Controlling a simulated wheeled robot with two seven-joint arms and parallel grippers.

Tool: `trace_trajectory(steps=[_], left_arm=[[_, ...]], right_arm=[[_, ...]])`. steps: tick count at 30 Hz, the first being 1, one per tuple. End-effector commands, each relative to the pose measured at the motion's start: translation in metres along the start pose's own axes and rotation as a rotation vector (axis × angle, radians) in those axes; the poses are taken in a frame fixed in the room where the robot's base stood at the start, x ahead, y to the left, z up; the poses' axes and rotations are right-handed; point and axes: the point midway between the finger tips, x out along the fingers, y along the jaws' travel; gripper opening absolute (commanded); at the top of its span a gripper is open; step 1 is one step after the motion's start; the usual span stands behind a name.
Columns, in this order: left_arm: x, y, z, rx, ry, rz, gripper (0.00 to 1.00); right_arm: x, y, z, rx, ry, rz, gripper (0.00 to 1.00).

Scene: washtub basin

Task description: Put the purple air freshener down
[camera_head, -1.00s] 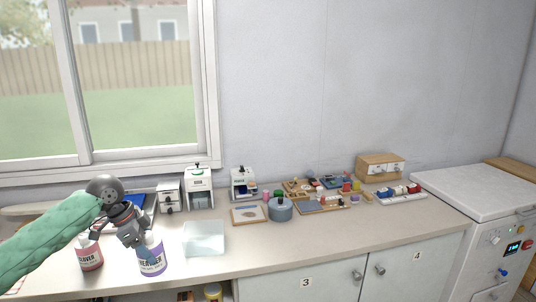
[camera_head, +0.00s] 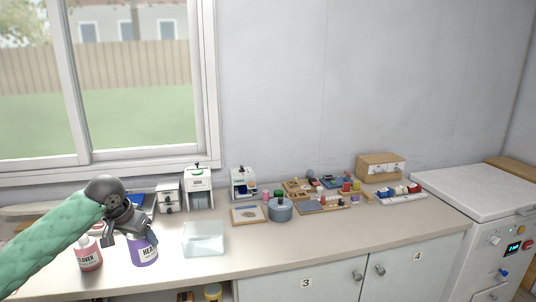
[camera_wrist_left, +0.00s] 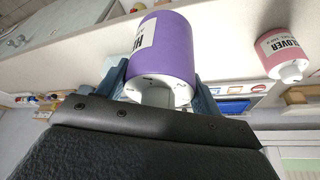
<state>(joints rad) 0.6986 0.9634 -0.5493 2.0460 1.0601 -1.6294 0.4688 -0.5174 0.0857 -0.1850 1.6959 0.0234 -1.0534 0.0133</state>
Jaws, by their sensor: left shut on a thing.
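The purple air freshener (camera_head: 145,252), a can with a white label, is over the front left of the counter (camera_head: 262,262). My left gripper (camera_head: 140,233) is shut on it from above. In the left wrist view the purple can (camera_wrist_left: 172,48) sits between the two blue-grey fingers (camera_wrist_left: 160,92), its white end toward me. The can looks roughly upright; I cannot tell whether its base touches the counter. A pink can marked CLOVER (camera_head: 89,257) stands to its left and also shows in the left wrist view (camera_wrist_left: 285,52). My right gripper is not in view.
A translucent pale box (camera_head: 203,239) sits right of the purple can. A small white drawer unit (camera_head: 170,197) and a white dispenser (camera_head: 198,188) stand behind. A grey pot (camera_head: 280,210) is farther right. Bare counter lies along the front to the right.

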Motion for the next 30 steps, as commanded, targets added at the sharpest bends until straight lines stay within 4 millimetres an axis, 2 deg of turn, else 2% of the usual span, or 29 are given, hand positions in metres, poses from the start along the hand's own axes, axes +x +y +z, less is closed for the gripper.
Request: trace_trajectory(steps=[5,11,21,27,30], left_arm=[[0.014,0.024,0.001,-0.204,-0.002,-0.078,0.36],[0.043,0.065,0.021,-0.289,-0.004,-0.112,0.36],[0.106,0.146,0.085,-0.252,-0.006,-0.099,0.36],[0.135,0.172,0.119,-0.241,-0.005,-0.097,0.36],[0.142,0.176,0.129,-0.24,-0.003,-0.098,0.36]], right_arm=[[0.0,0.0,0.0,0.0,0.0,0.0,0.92],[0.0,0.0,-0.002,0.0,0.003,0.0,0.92],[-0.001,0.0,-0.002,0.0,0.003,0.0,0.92],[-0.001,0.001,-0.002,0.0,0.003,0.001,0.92],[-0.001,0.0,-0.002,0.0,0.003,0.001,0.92]])
